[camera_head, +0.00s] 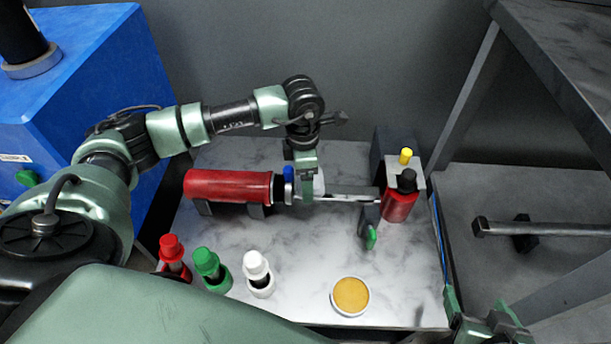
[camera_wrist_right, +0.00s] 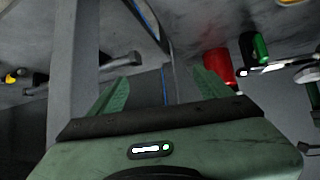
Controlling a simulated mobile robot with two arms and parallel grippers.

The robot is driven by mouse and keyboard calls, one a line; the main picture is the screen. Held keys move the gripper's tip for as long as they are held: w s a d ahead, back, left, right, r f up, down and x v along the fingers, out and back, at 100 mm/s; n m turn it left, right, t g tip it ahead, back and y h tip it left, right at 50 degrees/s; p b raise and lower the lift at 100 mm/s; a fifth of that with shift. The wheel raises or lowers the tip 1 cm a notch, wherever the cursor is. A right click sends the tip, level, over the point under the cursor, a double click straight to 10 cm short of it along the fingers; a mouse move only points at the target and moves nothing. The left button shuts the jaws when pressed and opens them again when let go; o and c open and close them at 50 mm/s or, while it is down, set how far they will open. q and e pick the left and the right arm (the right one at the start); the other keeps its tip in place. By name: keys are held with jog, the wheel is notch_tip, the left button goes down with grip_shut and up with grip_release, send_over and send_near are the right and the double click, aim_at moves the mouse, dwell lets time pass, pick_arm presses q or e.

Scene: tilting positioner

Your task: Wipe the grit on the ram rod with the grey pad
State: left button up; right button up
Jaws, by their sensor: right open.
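My left gripper (camera_head: 306,190) points down at the rod's left part, close to a blue piece (camera_head: 288,174). A pale grey piece (camera_head: 319,182) shows just behind its fingers; I cannot tell whether it is the pad or whether it is held. Grit on the rod is too small to make out. My right gripper (camera_head: 475,303) is open and empty beyond the table's right edge; its fingers also show in the right wrist view (camera_wrist_right: 163,90).
Red (camera_head: 173,257), green (camera_head: 210,268) and white (camera_head: 258,274) capped bottles stand along the front of the marble-look table (camera_head: 310,270). A round yellow-topped dish (camera_head: 350,296) is at front right. A green-handled lever (camera_head: 371,237) hangs below the rod. A grey frame (camera_head: 470,95) rises at right.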

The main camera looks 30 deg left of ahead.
pick_arm(q)
jog(key=shift+f, duration=0.15)
pick_arm(e)
jog(key=shift+w+a+r, duration=0.15)
jog(key=shift+w+r, duration=0.1)
jog(key=shift+r, duration=0.05)
pick_arm(q)
jog(key=shift+f, duration=0.15)
pick_arm(e)
jog(key=shift+w+a+r+t, duration=0.15)
jog(key=shift+w+r+t, duration=0.25)
jog(key=shift+w+t, duration=0.1)
pick_arm(q)
jog(key=shift+f+b, duration=0.1)
jog(key=shift+b, duration=0.2)
pick_arm(e)
jog(key=shift+w+a+r, duration=0.15)
jog(key=shift+w+r, duration=0.05)
jog(key=shift+r, duration=0.05)
pick_arm(q)
jog(key=shift+f, duration=0.1)
pick_arm(e)
jog(key=shift+w+r+t, duration=0.15)
jog(key=shift+r+t, duration=0.05)
jog(key=shift+t, duration=0.2)
jog(key=shift+w+a+r+y, duration=0.15)
jog(key=shift+w+r+y, duration=0.05)
jog(key=shift+r+y, duration=0.1)
